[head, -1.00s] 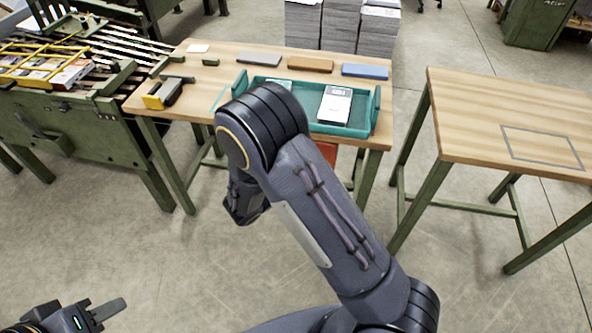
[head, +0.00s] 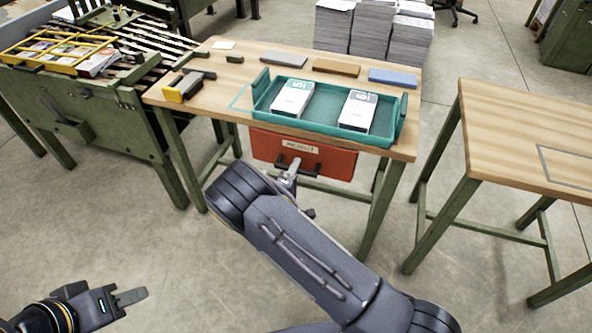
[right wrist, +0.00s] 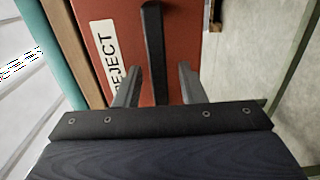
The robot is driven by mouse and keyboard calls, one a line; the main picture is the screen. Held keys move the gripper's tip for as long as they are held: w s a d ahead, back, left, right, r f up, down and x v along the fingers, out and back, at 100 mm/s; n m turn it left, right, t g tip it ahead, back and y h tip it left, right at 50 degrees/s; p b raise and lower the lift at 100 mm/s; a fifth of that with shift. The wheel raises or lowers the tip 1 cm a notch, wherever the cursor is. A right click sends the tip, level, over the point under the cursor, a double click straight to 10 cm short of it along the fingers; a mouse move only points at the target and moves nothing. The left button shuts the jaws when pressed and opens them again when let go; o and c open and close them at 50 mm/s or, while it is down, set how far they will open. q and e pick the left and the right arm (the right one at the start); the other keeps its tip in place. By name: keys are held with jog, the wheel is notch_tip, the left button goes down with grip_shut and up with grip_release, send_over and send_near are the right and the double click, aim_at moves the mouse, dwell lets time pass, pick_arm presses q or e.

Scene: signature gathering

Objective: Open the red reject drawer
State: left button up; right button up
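The red reject drawer (head: 333,163) hangs under the front of the wooden table, its front flush below the top; it looks closed. It carries a white REJECT label (head: 300,146) and a black bar handle (head: 312,175). My right gripper (head: 291,172) is at the handle. In the right wrist view the right gripper (right wrist: 158,84) has its two fingers apart, one on each side of the black handle (right wrist: 153,50), with gaps showing. My left gripper (head: 131,297) is low at the left, away from the table; its finger opening is unclear.
A teal tray (head: 262,104) with two white stacks of sheets sits on the table (head: 225,72) above the drawer. A yellow-black tool (head: 183,88) lies at the table's left. A second table (head: 520,130) stands right. The floor in front is clear.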

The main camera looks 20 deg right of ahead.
jog(key=shift+w+d, duration=0.15)
jog(key=shift+w, duration=0.1)
grip_shut()
jog(key=shift+s, duration=0.1)
jog(key=b+v, duration=0.4)
jog(key=v, duration=1.9)
jog(key=shift+a, duration=0.2)
jog(key=shift+s+r, duration=0.1)
jog(key=shift+s, duration=0.05)
grip_release()
